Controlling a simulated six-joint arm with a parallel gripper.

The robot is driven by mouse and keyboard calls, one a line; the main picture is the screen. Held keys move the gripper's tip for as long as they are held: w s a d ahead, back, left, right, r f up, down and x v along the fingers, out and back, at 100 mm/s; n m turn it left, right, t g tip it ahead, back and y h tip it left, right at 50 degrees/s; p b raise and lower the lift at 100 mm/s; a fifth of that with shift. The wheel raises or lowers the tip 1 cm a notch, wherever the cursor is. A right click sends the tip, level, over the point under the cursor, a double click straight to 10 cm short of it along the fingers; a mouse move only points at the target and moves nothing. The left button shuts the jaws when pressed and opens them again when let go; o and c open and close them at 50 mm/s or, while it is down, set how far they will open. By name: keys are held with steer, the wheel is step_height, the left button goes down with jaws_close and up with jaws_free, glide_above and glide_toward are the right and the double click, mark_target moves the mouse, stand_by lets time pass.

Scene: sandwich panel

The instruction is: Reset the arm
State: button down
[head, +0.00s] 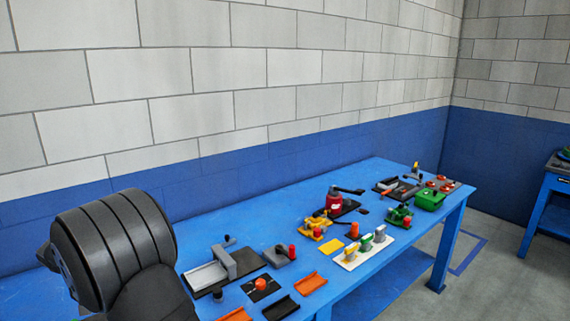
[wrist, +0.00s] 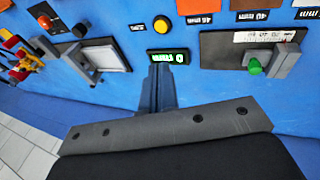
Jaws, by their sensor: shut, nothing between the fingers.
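My gripper (wrist: 158,88) shows in the wrist view as two dark fingers, closed together with nothing between them. The fingertips lie over the blue worktop (wrist: 130,120), just in front of a small green-lit display (wrist: 167,56). I cannot tell whether they touch anything. In the head view the gripper is out of sight; only a black, ribbed part of my arm fills the lower left.
The blue table (head: 290,222) carries several fixtures: a grey tray fixture (head: 207,275), orange plates (head: 310,284), a red bottle (head: 334,200) and a green box (head: 429,200). In the wrist view, a yellow button (wrist: 161,23) and a green-knobbed fixture (wrist: 255,67) stand near the gripper.

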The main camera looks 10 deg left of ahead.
steer(key=shift+m+t, duration=0.5)
steer(key=shift+s+a+r, duration=0.25)
steer(key=shift+a+r, duration=0.5)
steer(key=shift+r, duration=0.2)
steer(key=shift+s+a+r, duration=0.25)
steer(key=shift+a+r, duration=0.5)
steer(key=shift+r, duration=0.15)
